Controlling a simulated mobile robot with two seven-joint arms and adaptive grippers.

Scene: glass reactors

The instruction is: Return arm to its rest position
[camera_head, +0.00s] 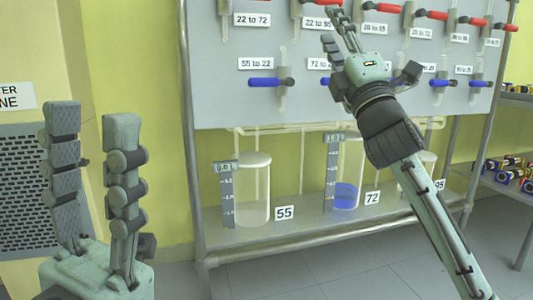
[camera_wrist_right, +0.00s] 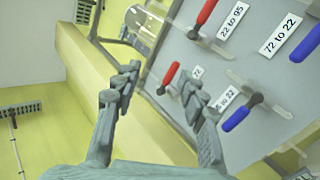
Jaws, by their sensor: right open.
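My right arm comes in from the lower right in the head view, reaching up in front of the valve panel (camera_head: 220,100). Its grey-green gripper (camera_head: 334,26) is open and points up and left, with no object visible in it. In the right wrist view the right gripper (camera_wrist_right: 160,78) shows two dark fingers spread apart, with nothing between them. The panel with its valves lies beyond and to the right of them. My left gripper (camera_head: 92,112) stands upright at the lower left of the head view, its fingers parallel and apart, empty.
Red handles (camera_head: 431,14) and blue handles (camera_head: 265,82) line the panel. Below stand glass reactors, one clear (camera_head: 256,190) and one with blue liquid (camera_head: 346,195), on a metal shelf (camera_head: 300,228). A side rack (camera_head: 500,182) stands at right. Floor in front is clear.

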